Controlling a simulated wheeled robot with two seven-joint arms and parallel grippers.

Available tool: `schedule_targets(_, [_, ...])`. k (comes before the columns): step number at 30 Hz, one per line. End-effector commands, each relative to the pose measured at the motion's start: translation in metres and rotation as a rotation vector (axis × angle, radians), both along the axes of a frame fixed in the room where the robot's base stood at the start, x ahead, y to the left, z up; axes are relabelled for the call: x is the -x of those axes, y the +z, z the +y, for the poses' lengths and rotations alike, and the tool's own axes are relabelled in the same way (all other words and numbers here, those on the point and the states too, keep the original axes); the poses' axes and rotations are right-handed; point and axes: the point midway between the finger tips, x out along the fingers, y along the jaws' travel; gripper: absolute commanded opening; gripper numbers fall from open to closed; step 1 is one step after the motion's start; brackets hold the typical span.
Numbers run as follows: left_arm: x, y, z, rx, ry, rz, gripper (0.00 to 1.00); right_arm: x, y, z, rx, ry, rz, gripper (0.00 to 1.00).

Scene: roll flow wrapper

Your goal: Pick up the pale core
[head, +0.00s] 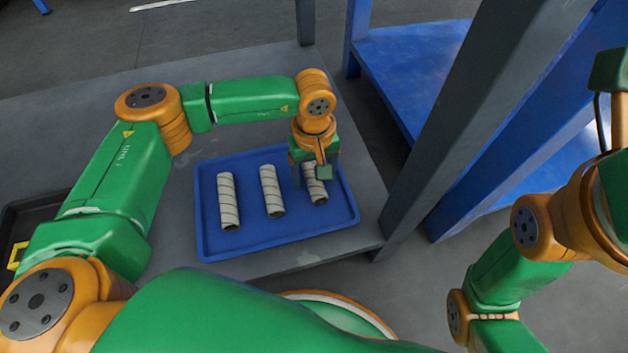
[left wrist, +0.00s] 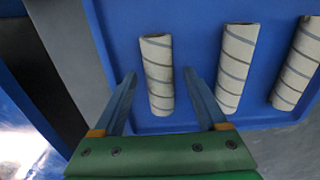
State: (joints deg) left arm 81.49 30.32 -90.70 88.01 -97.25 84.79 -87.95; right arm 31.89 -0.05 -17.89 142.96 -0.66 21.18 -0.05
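Three pale cores with dark spiral lines lie side by side in a blue tray (head: 245,240). They are the left core (head: 228,202), the middle core (head: 271,191) and the right core (head: 318,194). My left gripper (head: 311,183) is over the right core and hides part of it. In the left wrist view, the fingers of my left gripper (left wrist: 158,88) are spread on either side of that core (left wrist: 158,75), with nothing held. I cannot tell how far above the tray the fingertips are. The fingers of my right gripper are not in view.
The tray lies on a grey table (head: 355,235) near its front right corner. A grey post (head: 450,130) and a blue shelf (head: 410,75) stand to the right. A black bin (head: 25,220) with a yellow handle is at the left.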

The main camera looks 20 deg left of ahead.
Motion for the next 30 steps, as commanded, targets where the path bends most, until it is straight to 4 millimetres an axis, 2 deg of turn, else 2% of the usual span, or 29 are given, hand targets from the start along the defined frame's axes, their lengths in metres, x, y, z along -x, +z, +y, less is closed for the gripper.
schedule_targets(1, [0.0,0.0,0.0,0.0,0.0,0.0,0.6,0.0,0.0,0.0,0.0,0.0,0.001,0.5])
schedule_targets(6, [0.0,0.0,0.0,0.001,0.0,0.001,0.14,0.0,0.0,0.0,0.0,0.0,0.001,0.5])
schedule_targets(8, [0.0,0.0,0.0,0.001,0.0,0.001,0.0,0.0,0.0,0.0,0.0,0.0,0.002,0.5])
schedule_targets(15, [0.0,0.001,0.0,0.001,0.001,0.001,0.0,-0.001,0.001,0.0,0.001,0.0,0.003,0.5])
schedule_targets(19, [0.0,0.012,0.0,0.001,0.001,0.001,0.0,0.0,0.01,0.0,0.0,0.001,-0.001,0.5])
schedule_targets(23, [0.0,0.043,0.0,0.001,0.001,0.0,0.0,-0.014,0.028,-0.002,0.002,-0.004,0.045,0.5])
schedule_targets(26, [0.021,0.069,0.004,0.002,-0.003,0.001,0.0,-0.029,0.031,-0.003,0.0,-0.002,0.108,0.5])
schedule_targets(30, [0.05,0.103,0.01,0.001,-0.003,0.0,0.0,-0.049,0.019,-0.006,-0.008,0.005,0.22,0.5])
